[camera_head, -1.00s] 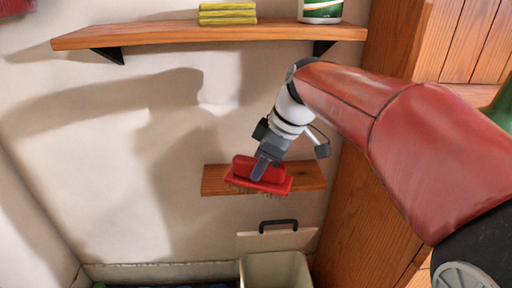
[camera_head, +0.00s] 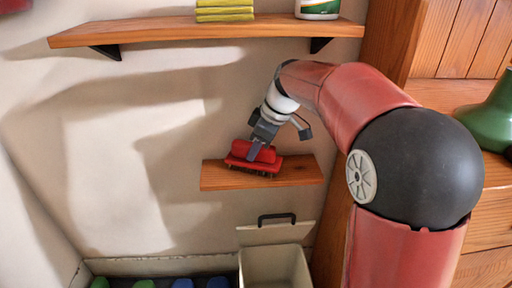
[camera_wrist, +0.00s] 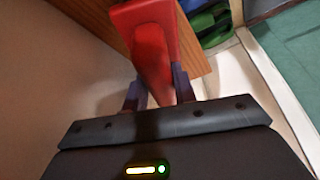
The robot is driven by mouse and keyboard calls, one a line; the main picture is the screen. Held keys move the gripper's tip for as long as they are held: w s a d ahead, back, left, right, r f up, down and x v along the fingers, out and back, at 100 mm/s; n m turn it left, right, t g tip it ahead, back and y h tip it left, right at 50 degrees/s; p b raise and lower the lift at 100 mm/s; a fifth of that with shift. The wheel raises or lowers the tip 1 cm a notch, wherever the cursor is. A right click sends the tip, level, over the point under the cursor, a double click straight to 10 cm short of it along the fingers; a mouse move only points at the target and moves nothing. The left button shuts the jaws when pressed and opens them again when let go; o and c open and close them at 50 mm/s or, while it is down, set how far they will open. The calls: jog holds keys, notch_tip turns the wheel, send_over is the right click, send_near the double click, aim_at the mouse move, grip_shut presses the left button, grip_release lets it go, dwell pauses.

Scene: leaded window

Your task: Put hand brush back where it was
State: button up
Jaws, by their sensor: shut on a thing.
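The red hand brush (camera_head: 250,156) is at the small lower wooden shelf (camera_head: 215,180) on the wall, bristles down. Its bristles appear at the shelf's top or front face; I cannot tell if they touch it. My gripper (camera_head: 257,146) is shut on the brush from above. In the wrist view the red brush (camera_wrist: 150,45) lies between the two fingers (camera_wrist: 158,92), with the wooden shelf (camera_wrist: 193,60) behind it. The brush's underside is hidden in the wrist view.
A longer shelf (camera_head: 150,33) above holds yellow sponges (camera_head: 225,11) and a white-green container (camera_head: 318,8). A bin (camera_head: 272,266) with a handled lid (camera_head: 276,232) stands below. A wooden cabinet (camera_head: 455,40) and green vessel (camera_head: 490,112) are at right. The lower shelf's right part is clear.

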jog(key=shift+f, duration=0.15)
jog(key=o, duration=0.9)
jog(key=shift+r, duration=0.35)
jog(key=s+d+b, duration=0.1)
jog(key=s+d, duration=0.4)
jog(key=d, duration=0.6)
jog(key=s+f+m+t+h, duration=0.1)
jog(key=s+m, duration=0.3)
jog(key=s, duration=0.3)
jog(key=s+f+m+t+h, duration=0.1)
jog(key=s+m, duration=0.4)
jog(key=s, duration=0.2)
jog(key=s+f+m+t+h, duration=0.1)
jog(key=s+f+m+h, duration=0.1)
jog(key=s+m, duration=0.2)
jog(key=shift+s+a+m+t, duration=0.15)
jog(key=shift+s+t, duration=0.05)
jog(key=shift+s, duration=0.65)
jog(key=shift+s+a+m+t, duration=0.1)
jog(key=shift+s+m+t, duration=0.1)
jog(key=shift+s, duration=0.6)
